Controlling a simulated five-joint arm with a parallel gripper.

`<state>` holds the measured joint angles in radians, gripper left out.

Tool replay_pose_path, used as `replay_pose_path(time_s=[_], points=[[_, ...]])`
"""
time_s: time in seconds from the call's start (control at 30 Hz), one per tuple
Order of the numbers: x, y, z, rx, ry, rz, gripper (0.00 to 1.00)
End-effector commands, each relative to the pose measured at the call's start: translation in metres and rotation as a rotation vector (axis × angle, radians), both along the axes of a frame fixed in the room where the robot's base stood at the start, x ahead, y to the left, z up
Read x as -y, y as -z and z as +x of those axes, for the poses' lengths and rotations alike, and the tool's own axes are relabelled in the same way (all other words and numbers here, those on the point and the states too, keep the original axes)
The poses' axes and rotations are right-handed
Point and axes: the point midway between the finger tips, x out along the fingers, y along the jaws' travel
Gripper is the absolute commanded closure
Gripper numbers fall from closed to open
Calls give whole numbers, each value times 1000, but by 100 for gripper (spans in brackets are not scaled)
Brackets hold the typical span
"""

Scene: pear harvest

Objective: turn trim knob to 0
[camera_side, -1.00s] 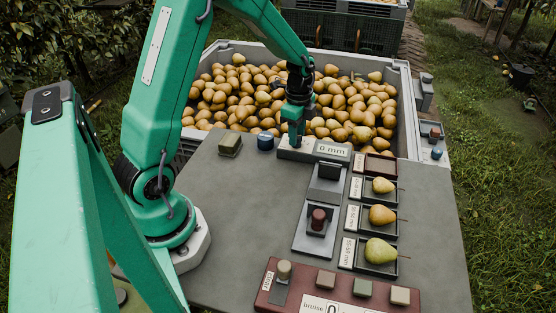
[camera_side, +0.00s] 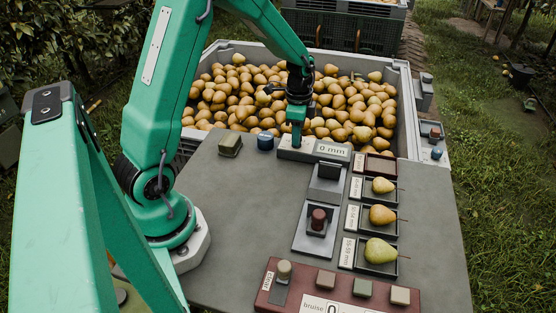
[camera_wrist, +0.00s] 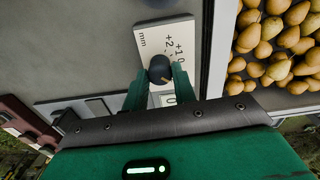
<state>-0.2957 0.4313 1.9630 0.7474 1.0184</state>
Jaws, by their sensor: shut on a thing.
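The trim knob (camera_wrist: 160,69) is a dark round knob on a pale plate (camera_wrist: 150,36) in the wrist view. The plate carries "mm" and printed marks, with +2 and +1 legible. My gripper (camera_side: 297,143) points down at the grey trim unit (camera_side: 285,154) in the side view, where its fingers hide the knob. In the wrist view my gripper (camera_wrist: 161,80) has a green finger on each side of the knob and is shut on it. The unit's display (camera_side: 332,150) reads "0 mm". The knob's exact pointer direction is too small to tell.
A bin of pears (camera_side: 408,100) stands behind the grey bench (camera_side: 250,225). Right of the unit are trays with single pears (camera_side: 381,250). The bench's left middle is clear.

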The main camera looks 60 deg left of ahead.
Motion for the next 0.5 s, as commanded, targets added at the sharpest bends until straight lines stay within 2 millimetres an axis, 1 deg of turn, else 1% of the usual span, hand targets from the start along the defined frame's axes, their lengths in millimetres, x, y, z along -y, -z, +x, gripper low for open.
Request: replay_pose_path(time_s=[0.5], points=[[0,-1,0,0,-476,0,96]])
